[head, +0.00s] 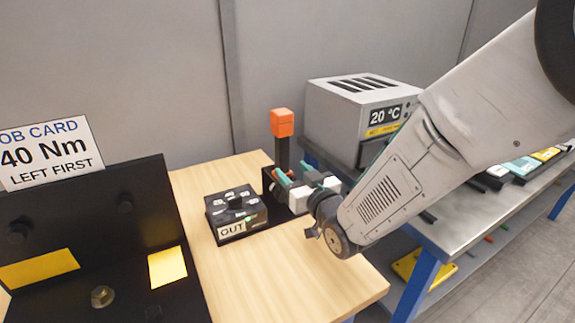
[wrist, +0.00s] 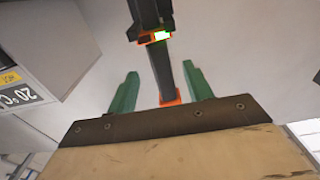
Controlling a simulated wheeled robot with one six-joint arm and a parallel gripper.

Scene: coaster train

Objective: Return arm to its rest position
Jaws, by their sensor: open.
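My gripper (head: 297,172) hangs over the wooden table's right part in the head view, beside the black post. Its two green fingers stand well apart in the wrist view (wrist: 160,72), with nothing held between them. My arm reaches in from the upper right of the head view. In the wrist view a dark post with orange parts and a small green light shows beyond and between the fingers; I cannot tell how far away it is.
An orange-topped black post (head: 282,124) and a black box marked OUT (head: 236,212) stand close to my gripper. A grey oven reading 20 °C (head: 360,108) is behind my arm. A black panel (head: 90,215) with a job card (head: 48,152) stands left. The table's front right (head: 335,285) is clear.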

